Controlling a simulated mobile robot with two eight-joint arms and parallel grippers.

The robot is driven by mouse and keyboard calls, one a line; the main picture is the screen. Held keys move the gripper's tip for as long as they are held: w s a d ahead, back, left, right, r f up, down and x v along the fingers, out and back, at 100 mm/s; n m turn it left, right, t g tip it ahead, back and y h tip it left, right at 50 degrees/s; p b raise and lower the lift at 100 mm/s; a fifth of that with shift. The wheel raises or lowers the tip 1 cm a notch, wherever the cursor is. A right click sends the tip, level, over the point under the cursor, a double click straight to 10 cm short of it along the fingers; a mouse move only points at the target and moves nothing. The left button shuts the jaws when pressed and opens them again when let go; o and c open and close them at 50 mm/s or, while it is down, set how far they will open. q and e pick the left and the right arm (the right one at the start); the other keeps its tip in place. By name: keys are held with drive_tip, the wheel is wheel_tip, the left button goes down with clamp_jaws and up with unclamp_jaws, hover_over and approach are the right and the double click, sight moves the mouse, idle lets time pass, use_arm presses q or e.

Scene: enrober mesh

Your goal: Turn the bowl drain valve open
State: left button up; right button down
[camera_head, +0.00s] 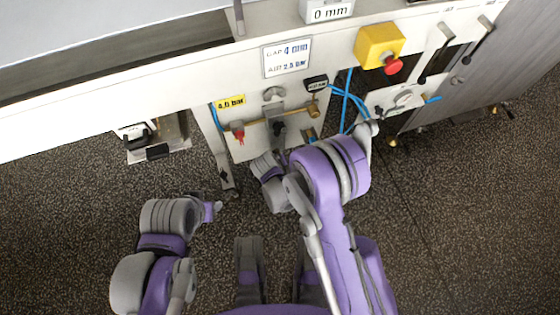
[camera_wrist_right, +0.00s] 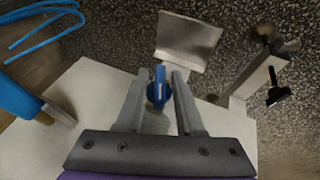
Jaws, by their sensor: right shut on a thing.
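A small blue valve handle (camera_wrist_right: 158,92) with a pale mark shows between the fingers of my right gripper (camera_wrist_right: 159,78) in the right wrist view. The fingers are shut on it, one on each side, in front of a white panel. The handle runs roughly in line with the fingers. In the head view my right arm reaches to the lower panel, and its wrist hides the handle and most of the gripper. My left gripper (camera_head: 211,208) is low at the left, away from the panel; its fingers are too small to read.
The panel carries a red-handled valve (camera_head: 238,131) on a brass pipe, blue hoses (camera_head: 347,100) and a yellow box with a red button (camera_head: 380,47). A metal bracket (camera_wrist_right: 188,42) is beyond my right fingers. The speckled floor (camera_head: 70,210) is clear at left.

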drive_tip(key=shift+w+m+g+y+b, duration=0.1)
drive_tip(key=shift+m+g+y+b, duration=0.45)
drive_tip(key=shift+y, duration=1.05)
drive_tip(key=c, duration=0.9)
unclamp_jaws()
drive_tip(key=p+v, duration=0.2)
drive_tip(key=v, duration=0.8)
drive_tip(key=shift+d+r+p, duration=0.2)
drive_tip(key=shift+r+p, duration=0.15)
